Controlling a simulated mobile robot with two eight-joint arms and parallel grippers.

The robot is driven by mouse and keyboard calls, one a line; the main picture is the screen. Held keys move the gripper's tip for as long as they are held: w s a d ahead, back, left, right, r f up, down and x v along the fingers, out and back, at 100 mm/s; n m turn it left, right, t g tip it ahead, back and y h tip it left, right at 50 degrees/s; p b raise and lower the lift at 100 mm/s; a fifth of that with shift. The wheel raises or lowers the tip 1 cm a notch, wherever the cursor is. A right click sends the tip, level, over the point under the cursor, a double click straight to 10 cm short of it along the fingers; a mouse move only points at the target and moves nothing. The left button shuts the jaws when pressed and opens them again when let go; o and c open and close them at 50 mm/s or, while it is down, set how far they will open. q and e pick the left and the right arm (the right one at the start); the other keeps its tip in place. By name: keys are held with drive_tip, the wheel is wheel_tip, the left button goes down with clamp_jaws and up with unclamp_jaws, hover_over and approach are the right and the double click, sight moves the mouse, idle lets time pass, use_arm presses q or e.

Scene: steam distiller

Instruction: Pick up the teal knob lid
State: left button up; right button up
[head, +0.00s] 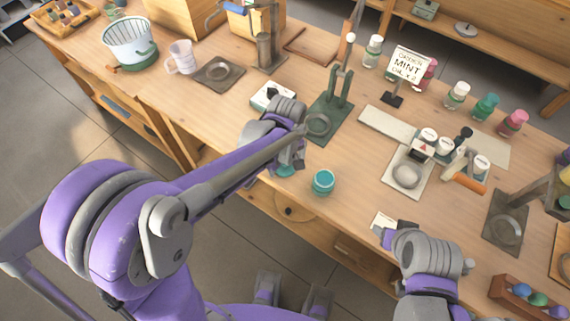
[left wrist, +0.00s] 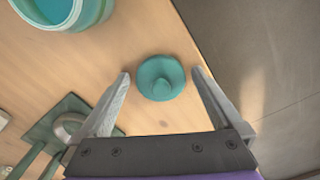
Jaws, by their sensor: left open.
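The teal knob lid (left wrist: 160,80) lies on the wooden table with its round knob up, close to the table edge. In the left wrist view it sits between the open fingers of my left gripper (left wrist: 161,73), with a gap on each side. In the head view only part of the lid (head: 286,171) shows beneath the left gripper and wrist. An open teal jar (head: 323,182) stands just right of the lid; it also shows in the left wrist view (left wrist: 62,12). My right arm is at the lower right, and its fingers cannot be made out clearly.
A green metal stand with a ring (head: 318,124) is behind the jar. A white box (head: 272,96) lies behind my left wrist. A scale (head: 407,175) and bottles are to the right. The table's front edge runs close by the lid.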

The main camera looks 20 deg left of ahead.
use_arm(q)
drive_tip(key=c, duration=1.2)
drive_tip(key=shift+o, duration=0.2)
drive_tip(key=shift+r, duration=0.1)
